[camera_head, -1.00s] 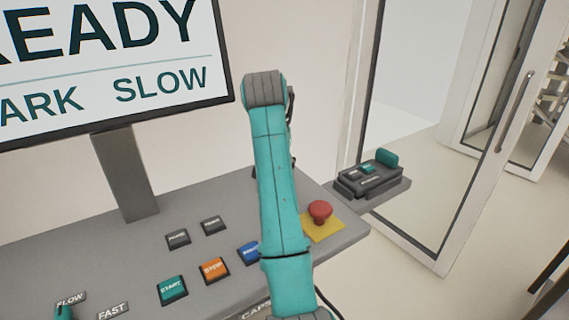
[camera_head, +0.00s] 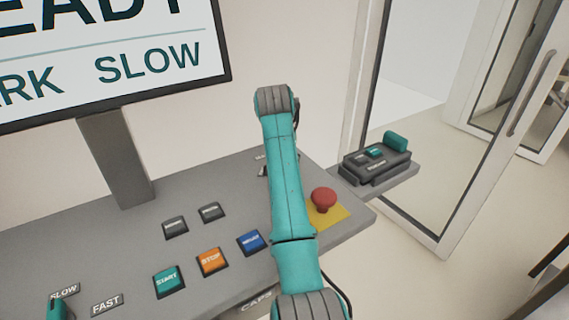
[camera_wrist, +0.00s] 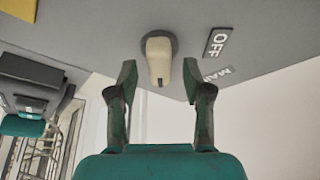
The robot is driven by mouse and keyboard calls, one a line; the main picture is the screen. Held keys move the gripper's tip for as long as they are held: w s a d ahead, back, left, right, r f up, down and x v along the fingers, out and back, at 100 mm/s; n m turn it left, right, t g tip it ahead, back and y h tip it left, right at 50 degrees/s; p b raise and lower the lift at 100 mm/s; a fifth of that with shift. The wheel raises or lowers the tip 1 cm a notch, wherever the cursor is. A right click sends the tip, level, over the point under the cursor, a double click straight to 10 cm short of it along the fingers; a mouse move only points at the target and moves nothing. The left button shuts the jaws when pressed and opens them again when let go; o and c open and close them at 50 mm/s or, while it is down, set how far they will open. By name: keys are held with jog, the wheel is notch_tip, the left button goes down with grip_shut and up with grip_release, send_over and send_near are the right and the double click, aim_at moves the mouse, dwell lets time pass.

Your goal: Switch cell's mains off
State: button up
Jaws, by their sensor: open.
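In the wrist view a cream-coloured switch lever (camera_wrist: 159,62) on a round dark base stands out from the grey panel (camera_wrist: 115,20). An OFF label (camera_wrist: 218,43) is beside it, and a second label (camera_wrist: 217,75), partly hidden, seems to begin with "MA". My gripper (camera_wrist: 160,85) is open, its two teal-and-dark fingers on either side of the lever's end with gaps to it. I cannot tell how deep the lever sits between them. In the head view my arm hides the gripper and the switch.
The grey console (camera_head: 120,255) carries a START button (camera_head: 168,281), a STOP button (camera_head: 211,262), a blue button (camera_head: 251,243) and a red mushroom button (camera_head: 323,200) on yellow, close to my arm. A dark device (camera_head: 376,165) sits on a side shelf by the glass door (camera_head: 430,200). A monitor (camera_head: 110,50) stands at left.

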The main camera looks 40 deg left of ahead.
jog(key=shift+w+f, duration=0.15)
jog(key=shift+f, duration=0.3)
grip_shut()
